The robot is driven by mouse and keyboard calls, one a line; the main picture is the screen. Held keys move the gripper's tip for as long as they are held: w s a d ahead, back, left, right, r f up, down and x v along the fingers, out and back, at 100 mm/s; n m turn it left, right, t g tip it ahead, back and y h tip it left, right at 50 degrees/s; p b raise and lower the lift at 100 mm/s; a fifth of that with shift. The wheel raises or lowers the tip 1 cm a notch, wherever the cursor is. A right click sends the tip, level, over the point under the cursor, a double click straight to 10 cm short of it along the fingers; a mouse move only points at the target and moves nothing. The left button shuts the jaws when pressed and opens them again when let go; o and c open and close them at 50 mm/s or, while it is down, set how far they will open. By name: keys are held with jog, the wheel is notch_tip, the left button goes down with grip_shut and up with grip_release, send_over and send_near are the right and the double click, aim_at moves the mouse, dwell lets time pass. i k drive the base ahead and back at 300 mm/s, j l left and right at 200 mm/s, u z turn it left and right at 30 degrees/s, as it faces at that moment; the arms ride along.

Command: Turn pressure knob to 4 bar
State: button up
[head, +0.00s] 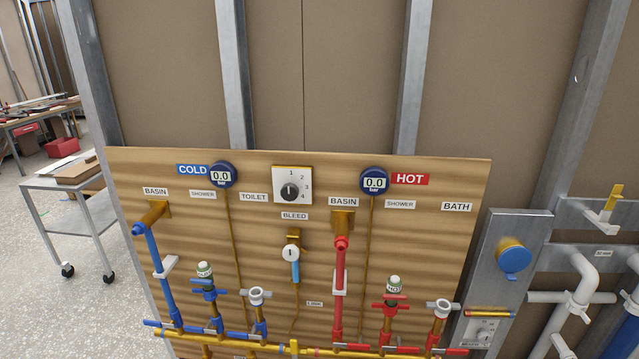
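The pressure knob (289,192) is a small black dial on a white square plate (304,173) near the top middle of the wooden panel. The plate carries the numbers 1 to 4 around the knob's top and right side. A white mark on the knob appears to point up, though it is too small to be sure. The cold gauge (222,176) left of the plate and the hot gauge (374,181) right of it both read 0.0 bar. My gripper is not in view.
Below the knob are a BLEED label (295,216), a small bleed gauge (291,253), blue pipes (158,262) and red pipes (340,290). A grey cart (62,200) stands at left. White pipes and a blue round cap (515,258) are at right.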

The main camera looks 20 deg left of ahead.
aim_at(290, 192)
jog(key=u, duration=1.25)
jog(key=k+j, duration=0.1)
jog(key=k, duration=0.1)
